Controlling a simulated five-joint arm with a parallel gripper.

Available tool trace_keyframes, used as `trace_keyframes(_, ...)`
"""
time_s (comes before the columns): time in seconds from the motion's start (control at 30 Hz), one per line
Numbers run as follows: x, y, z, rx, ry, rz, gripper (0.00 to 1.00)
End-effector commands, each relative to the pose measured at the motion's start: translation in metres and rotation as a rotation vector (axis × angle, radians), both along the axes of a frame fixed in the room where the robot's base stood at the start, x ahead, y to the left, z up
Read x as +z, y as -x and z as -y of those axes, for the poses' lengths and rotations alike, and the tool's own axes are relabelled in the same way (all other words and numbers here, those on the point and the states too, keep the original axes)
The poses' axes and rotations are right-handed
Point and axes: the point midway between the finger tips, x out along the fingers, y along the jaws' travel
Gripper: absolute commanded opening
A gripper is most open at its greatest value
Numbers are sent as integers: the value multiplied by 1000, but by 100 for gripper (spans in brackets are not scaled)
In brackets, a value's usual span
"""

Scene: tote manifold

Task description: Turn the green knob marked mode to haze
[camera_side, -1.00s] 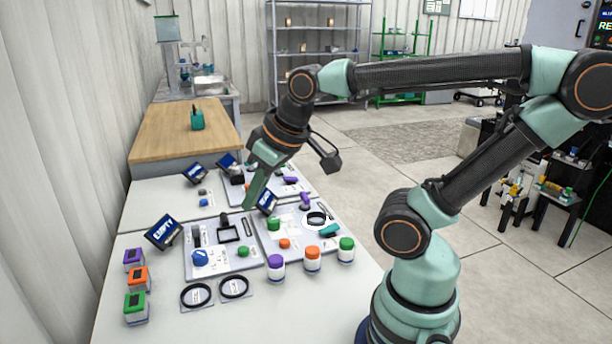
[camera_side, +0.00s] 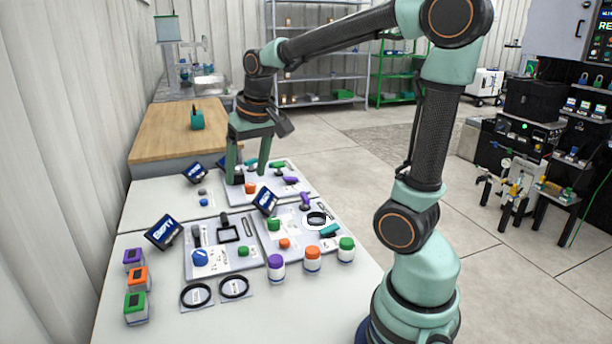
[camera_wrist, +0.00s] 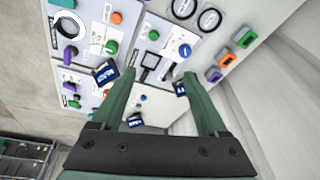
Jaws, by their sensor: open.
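Several green parts that look like knobs stand on the panels, and I cannot read which is marked mode. In the side view one is on the left front panel (camera_side: 243,251), one on the right front panel (camera_side: 273,224), and a green part (camera_side: 278,164) is on the rear panel. The wrist view shows the first (camera_wrist: 153,35) and the second (camera_wrist: 111,46). My gripper (camera_side: 248,179) points down over the rear panel's left part, its fingers wide apart and empty. It also shows in the wrist view (camera_wrist: 159,75).
An orange knob (camera_side: 250,188) shows between my fingers in the side view. Black rings (camera_side: 196,295) lie on the table.

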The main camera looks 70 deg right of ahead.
Motion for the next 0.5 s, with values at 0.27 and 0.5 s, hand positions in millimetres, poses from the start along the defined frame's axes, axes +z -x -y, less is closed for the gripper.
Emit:
trace_keyframes(0.27, -42, -34, 81, -282, -69, -124, 76)
trace_keyframes(0.5, -88, -42, 143, -485, -122, -205, 76)
